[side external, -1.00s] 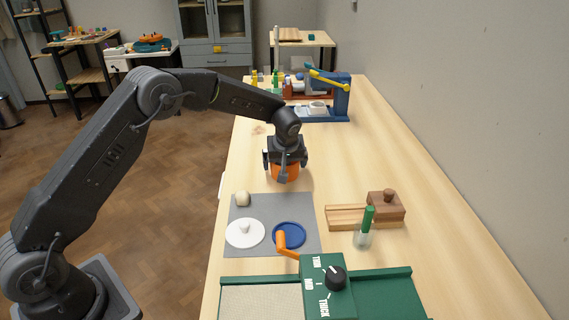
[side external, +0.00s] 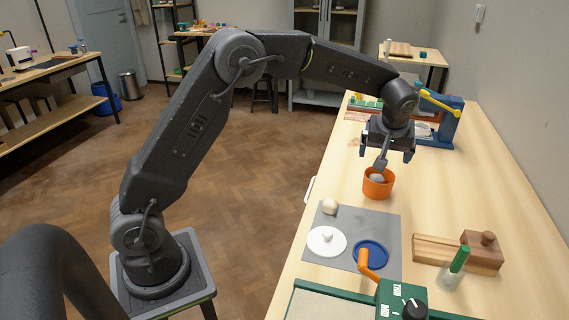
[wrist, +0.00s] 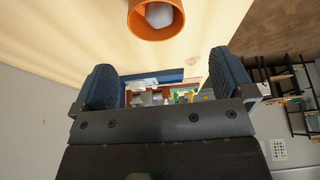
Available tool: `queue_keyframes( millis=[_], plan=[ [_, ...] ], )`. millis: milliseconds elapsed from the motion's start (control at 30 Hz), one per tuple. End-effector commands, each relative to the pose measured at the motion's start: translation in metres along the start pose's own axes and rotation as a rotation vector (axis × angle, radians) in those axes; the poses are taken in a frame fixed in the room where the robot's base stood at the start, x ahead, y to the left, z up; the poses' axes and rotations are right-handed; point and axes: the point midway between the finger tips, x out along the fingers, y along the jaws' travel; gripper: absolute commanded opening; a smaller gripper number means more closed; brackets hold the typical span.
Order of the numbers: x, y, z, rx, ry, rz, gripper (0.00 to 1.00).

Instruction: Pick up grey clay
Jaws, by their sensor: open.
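The grey clay (side external: 377,178) is a small rounded lump inside an orange cup (side external: 378,190) on the wooden table. In the wrist view the clay (wrist: 159,14) shows pale grey inside the orange cup (wrist: 156,33), at the top edge of the picture. My gripper (side external: 387,152) is open and empty, above the cup and a little toward its far side. Its two dark blue fingers (wrist: 168,84) stand apart in the wrist view, clear of the cup. The cup's wall hides the lower part of the clay.
A grey mat (side external: 340,257) in front of the cup holds a cream ball (side external: 330,207), a white knobbed disc (side external: 326,241) and a blue disc (side external: 370,254). A blue press (side external: 446,122) stands behind my gripper.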

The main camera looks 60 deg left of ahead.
Motion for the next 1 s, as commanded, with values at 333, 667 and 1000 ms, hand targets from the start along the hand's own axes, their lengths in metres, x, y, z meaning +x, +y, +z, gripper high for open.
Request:
queue_keyframes(
  millis=[333,667,1000],
  plan=[
    [-0.127,-0.09,0.053,0.277,-0.001,0.138,1.0],
    [-0.178,-0.188,0.151,0.571,0.051,0.276,1.0],
    [-0.173,-0.23,0.208,0.728,0.098,0.344,0.92]
  ],
)
